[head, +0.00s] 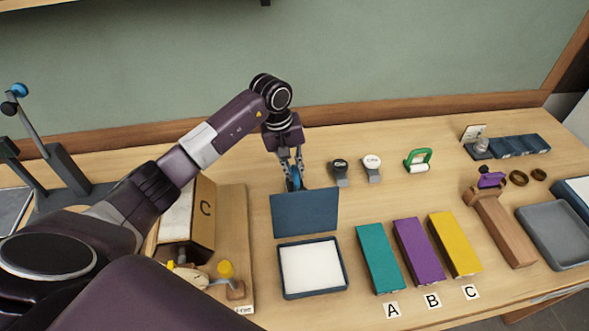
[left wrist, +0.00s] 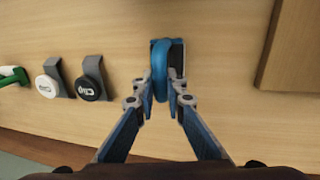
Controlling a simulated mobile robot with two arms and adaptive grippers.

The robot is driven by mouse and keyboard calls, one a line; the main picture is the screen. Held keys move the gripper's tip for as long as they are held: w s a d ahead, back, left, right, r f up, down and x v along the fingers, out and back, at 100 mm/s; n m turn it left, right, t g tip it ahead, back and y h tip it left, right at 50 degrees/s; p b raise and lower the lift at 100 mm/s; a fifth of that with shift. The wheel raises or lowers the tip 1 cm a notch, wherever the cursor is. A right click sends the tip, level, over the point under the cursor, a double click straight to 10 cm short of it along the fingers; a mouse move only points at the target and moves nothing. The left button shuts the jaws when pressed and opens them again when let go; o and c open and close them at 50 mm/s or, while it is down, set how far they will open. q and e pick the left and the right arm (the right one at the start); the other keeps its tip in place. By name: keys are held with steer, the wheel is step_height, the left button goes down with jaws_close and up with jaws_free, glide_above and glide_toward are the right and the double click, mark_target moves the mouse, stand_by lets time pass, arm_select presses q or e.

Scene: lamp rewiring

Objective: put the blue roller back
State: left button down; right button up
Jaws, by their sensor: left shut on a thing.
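The blue roller (head: 293,181) is between the fingertips of my left gripper (head: 291,160), just behind the raised dark blue lid (head: 304,212) of an open box with a white pad (head: 310,268). The lid hides its lower part. I cannot tell whether the roller touches the table. My right gripper is not in view.
Two grey stands with round tops, one black (head: 340,165) and one white (head: 372,163), and a green-framed item (head: 418,160) stand to the right. Teal (head: 378,258), purple (head: 419,252) and yellow (head: 455,244) blocks lie in front.

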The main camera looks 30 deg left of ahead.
mark_target(286, 184)
arm_select(q)
steer(key=shift+f, duration=0.15)
steer(key=c, duration=2)
jaws_free()
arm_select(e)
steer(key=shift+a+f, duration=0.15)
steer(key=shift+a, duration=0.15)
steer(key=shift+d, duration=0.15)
arm_select(q)
steer(key=shift+r, duration=0.3)
steer(key=r+b, duration=0.1)
steer(key=r, duration=0.3)
steer(key=s+a+r+b, duration=0.1)
steer(key=r, duration=0.2)
steer(key=a+r+b, duration=0.1)
steer(key=r, duration=0.3)
steer(key=shift+s+r, duration=0.2)
steer(key=shift+r, duration=0.1)
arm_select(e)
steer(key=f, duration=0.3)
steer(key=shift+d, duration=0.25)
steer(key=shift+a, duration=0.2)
